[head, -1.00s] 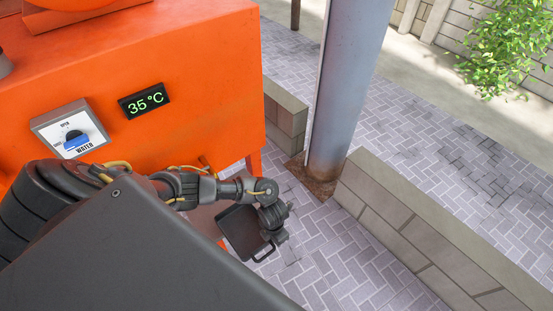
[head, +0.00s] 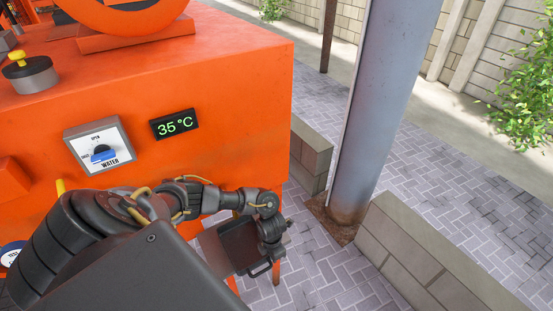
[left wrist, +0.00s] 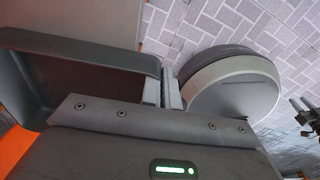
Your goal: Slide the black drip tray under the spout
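The black drip tray (head: 238,243) is a shallow open box with a loop handle, below the right part of the orange machine's front in the head view. My left gripper (head: 272,240) is at its right side. In the left wrist view the tray (left wrist: 75,68) fills the left, and my left gripper's fingers (left wrist: 168,92) are close together at its side wall, apparently pinching it. The tray lies over a grey metal shelf (head: 211,252); whether it touches is unclear. No spout can be made out; my arm covers that part.
The orange machine (head: 235,90) carries a water dial (head: 100,148) and a 35 °C display (head: 174,123). A grey post (head: 375,100) and low block walls (head: 420,260) stand to the right. Paving between the tray and the walls is clear.

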